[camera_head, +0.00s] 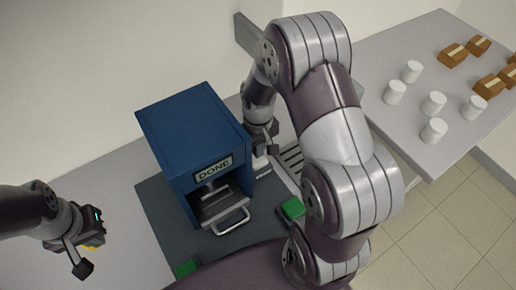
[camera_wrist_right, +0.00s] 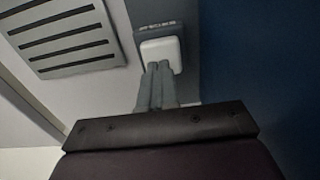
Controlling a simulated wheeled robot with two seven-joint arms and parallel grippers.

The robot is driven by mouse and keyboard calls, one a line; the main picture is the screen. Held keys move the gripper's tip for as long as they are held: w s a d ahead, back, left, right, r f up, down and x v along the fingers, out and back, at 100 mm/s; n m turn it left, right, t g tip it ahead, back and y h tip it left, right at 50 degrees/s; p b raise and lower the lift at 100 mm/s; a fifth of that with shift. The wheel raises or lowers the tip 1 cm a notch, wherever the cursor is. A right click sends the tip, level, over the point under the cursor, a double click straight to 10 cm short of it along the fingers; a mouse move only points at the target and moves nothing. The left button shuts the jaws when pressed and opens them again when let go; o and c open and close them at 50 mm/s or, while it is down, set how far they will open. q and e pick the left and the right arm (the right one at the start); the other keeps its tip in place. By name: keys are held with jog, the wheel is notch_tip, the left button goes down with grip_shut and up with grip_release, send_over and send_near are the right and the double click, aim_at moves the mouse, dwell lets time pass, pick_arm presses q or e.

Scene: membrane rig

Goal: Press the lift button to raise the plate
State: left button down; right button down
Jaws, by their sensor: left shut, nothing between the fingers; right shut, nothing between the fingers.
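A white square button (camera_wrist_right: 163,53) on a grey base with a small, unreadable label shows in the right wrist view. It shows partly in the head view (camera_head: 260,163), right of the blue machine. My right gripper (camera_wrist_right: 160,68) is shut and empty, its fingertips overlapping the button's near edge; I cannot tell whether they touch it. In the head view my right gripper (camera_head: 261,151) is mostly hidden beside the machine. The blue machine (camera_head: 187,130) is marked DONE and has a metal tray with a handle (camera_head: 231,221) in its opening. My left gripper (camera_head: 92,246) is shut and empty at the left.
A slotted metal panel (camera_wrist_right: 65,38) lies beside the button. Green blocks (camera_head: 293,208) (camera_head: 187,268) sit on the dark mat (camera_head: 157,212). A side table (camera_head: 385,60) at the right holds several white cups (camera_head: 434,103) and brown boxes (camera_head: 453,55). My right arm crosses the middle.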

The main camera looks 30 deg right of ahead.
jog(key=shift+s+f, duration=0.1)
jog(key=shift+f, duration=0.75)
